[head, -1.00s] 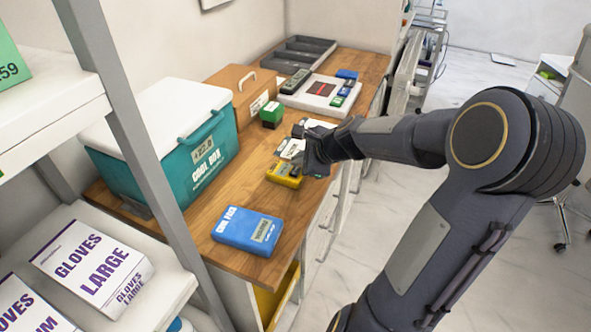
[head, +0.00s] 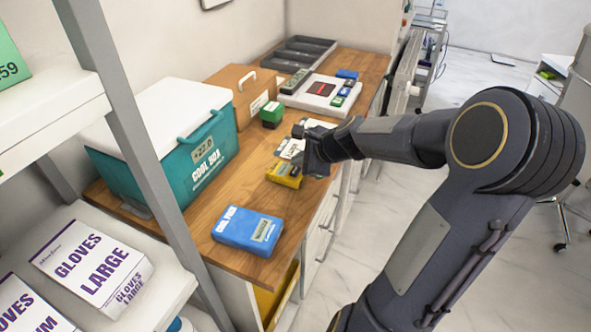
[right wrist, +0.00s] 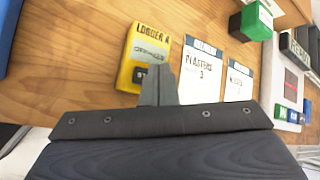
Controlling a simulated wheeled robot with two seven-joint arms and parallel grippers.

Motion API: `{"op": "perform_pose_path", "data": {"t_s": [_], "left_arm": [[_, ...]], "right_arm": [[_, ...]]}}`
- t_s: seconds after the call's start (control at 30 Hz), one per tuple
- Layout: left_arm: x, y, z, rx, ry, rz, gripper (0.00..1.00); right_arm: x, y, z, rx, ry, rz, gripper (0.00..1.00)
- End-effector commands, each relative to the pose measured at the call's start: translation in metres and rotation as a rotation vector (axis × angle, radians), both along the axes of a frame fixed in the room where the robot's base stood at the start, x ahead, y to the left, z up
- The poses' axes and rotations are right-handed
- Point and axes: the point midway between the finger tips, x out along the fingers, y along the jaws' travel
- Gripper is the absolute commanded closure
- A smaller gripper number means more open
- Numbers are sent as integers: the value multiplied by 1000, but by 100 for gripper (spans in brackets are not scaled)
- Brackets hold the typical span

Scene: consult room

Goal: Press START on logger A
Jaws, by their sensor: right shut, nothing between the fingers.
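Logger A (head: 285,174) is a yellow device with a grey display on the wooden counter. In the right wrist view, logger A (right wrist: 143,48) shows its name at the top, a display below it and part of a dark button at its lower edge. My right gripper (head: 309,161) is shut and empty, at the logger's right side in the head view. In the right wrist view, the right gripper's fingertips (right wrist: 160,70) lie over the logger's lower right corner and hide part of the button. I cannot tell whether they touch it. My left gripper is not in view.
A blue cool pack (head: 248,230) lies nearer on the counter. A teal cool box (head: 200,165) stands to the left. White cards (right wrist: 204,72) lie beside the logger, and a green box (right wrist: 257,20) stands beyond them. Gloves boxes (head: 92,262) sit on the shelf.

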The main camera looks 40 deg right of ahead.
Motion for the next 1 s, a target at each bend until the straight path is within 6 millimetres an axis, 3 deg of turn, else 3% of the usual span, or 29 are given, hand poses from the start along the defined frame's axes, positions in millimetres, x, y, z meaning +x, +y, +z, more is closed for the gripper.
{"op": "perform_pose_path", "data": {"t_s": [1.0], "left_arm": [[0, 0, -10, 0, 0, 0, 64]], "right_arm": [[0, 0, -13, 0, 1, 1, 100]]}}
